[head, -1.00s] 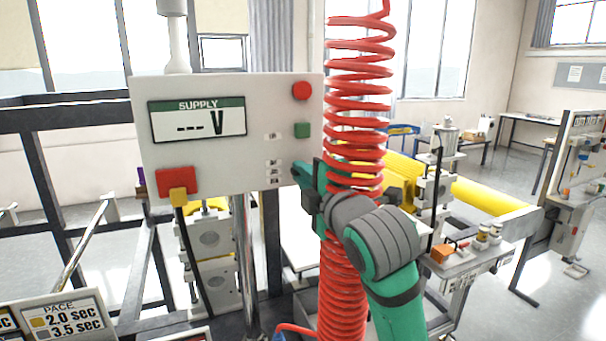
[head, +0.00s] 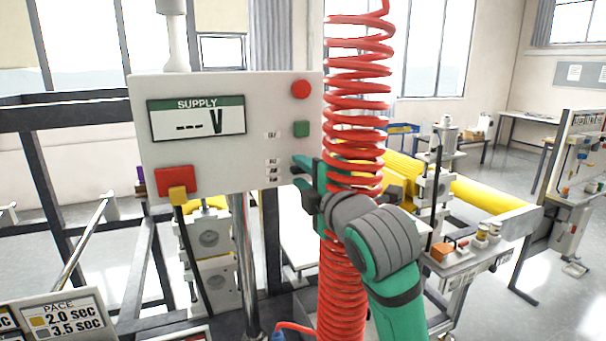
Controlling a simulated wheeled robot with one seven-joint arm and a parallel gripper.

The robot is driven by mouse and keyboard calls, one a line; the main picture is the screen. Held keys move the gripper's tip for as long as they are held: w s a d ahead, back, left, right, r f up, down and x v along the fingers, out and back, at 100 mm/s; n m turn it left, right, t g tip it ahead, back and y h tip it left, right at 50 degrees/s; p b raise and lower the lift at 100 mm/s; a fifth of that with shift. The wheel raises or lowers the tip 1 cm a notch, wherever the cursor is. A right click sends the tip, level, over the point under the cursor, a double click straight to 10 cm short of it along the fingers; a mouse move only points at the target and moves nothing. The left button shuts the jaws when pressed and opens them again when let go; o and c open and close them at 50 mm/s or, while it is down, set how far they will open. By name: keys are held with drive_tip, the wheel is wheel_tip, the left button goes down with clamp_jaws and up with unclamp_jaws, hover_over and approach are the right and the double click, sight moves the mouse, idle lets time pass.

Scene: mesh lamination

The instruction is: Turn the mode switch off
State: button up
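The white control panel (head: 215,165) hangs at the left centre and reads "SUPPLY --- V". Small stacked labels (head: 273,170) sit near its lower right edge. I cannot make out the mode switch itself; the spot just right of these labels is covered by my gripper. My gripper (head: 299,174) is at that lower right part of the panel, its dark fingertips up against or just in front of the face. Contact is unclear. The fingers are seen from behind and partly overlap, so what is between them is hidden.
A red button (head: 301,90) and a green button (head: 302,129) are above my gripper on the panel. A red block (head: 177,181) is at its lower left. A coiled red hose (head: 358,90) hangs close to my gripper and wrist. A yellow roller (head: 485,195) lies behind, right.

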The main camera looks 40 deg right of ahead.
drive_tip(key=v, duration=1)
drive_tip(key=shift+s, duration=0.3)
drive_tip(key=shift+a, duration=0.1)
drive_tip(key=w+a+f+m, duration=0.3)
drive_tip(key=f+m, duration=0.1)
drive_tip(key=f, duration=0.5)
drive_tip(key=w+a+f+m+t, duration=0.1)
drive_tip(key=w+a+f+m, duration=0.2)
drive_tip(key=f, duration=0.6)
drive_tip(key=w+a+f+m, duration=0.2)
drive_tip(key=a+f+m, duration=0.15)
drive_tip(key=f, duration=0.45)
drive_tip(key=s+a+f+m, duration=0.35)
drive_tip(key=a+f, duration=0.25)
drive_tip(key=f, duration=0.5)
drive_tip(key=s+a+f+m+g, duration=0.2)
drive_tip(key=s+a+f+m, duration=0.1)
drive_tip(key=s+a+f, duration=0.9)
drive_tip(key=s+a+f+y, duration=0.2)
drive_tip(key=s, duration=0.7)
drive_tip(key=s+a+f+n+g+y, duration=0.1)
drive_tip(key=s+a+f+y, duration=0.1)
drive_tip(key=s, duration=0.8)
drive_tip(key=shift+a+f+n, duration=0.3)
drive_tip(key=shift+a, duration=0.45)
